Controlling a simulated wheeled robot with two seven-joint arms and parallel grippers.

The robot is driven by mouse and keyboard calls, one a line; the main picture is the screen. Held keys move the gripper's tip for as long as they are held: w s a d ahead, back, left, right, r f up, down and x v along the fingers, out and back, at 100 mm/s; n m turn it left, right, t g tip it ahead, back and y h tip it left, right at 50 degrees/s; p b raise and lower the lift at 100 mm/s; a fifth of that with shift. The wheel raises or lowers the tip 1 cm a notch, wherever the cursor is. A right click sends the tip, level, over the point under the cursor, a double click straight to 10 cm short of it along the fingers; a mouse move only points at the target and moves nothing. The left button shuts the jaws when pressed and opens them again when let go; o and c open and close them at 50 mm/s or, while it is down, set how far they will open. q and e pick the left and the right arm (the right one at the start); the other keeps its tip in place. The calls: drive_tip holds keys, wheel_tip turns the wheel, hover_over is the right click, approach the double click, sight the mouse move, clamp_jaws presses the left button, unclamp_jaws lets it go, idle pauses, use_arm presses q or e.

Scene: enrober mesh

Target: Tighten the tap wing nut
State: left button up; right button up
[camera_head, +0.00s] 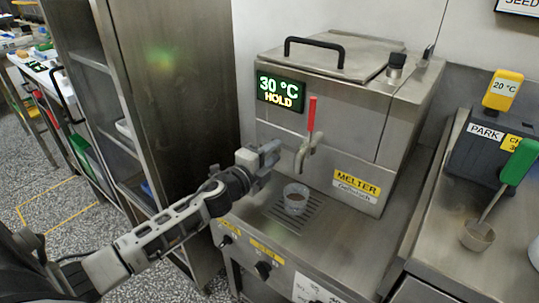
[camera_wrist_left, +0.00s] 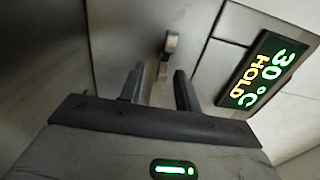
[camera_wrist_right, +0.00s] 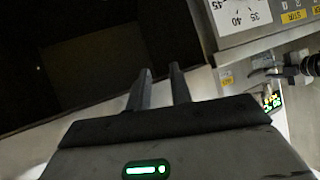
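The tap (camera_head: 305,153) with its upright red lever (camera_head: 312,114) sticks out of the front of the steel melter (camera_head: 340,125). In the left wrist view a small tan-grey winged piece (camera_wrist_left: 170,43), apparently the tap wing nut, is just beyond my fingertips, roughly in line with the gap between them. My left gripper (camera_head: 272,152) is left of the tap, apart from it; its fingers (camera_wrist_left: 160,72) are open with nothing between them. The wing nut is not distinct in the head view. My right gripper (camera_wrist_right: 160,70) is open and empty, away from the tap.
A cup (camera_head: 296,199) with brown content stands on the drip grate (camera_head: 290,222) below the tap. A lit display (camera_head: 281,91) reads 30 °C HOLD.

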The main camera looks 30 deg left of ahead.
use_arm(q)
drive_tip(key=s+a, duration=0.1)
drive_tip(key=s, duration=1.5)
drive_tip(key=shift+b, duration=0.45)
use_arm(e)
drive_tip(key=shift+f, duration=0.1)
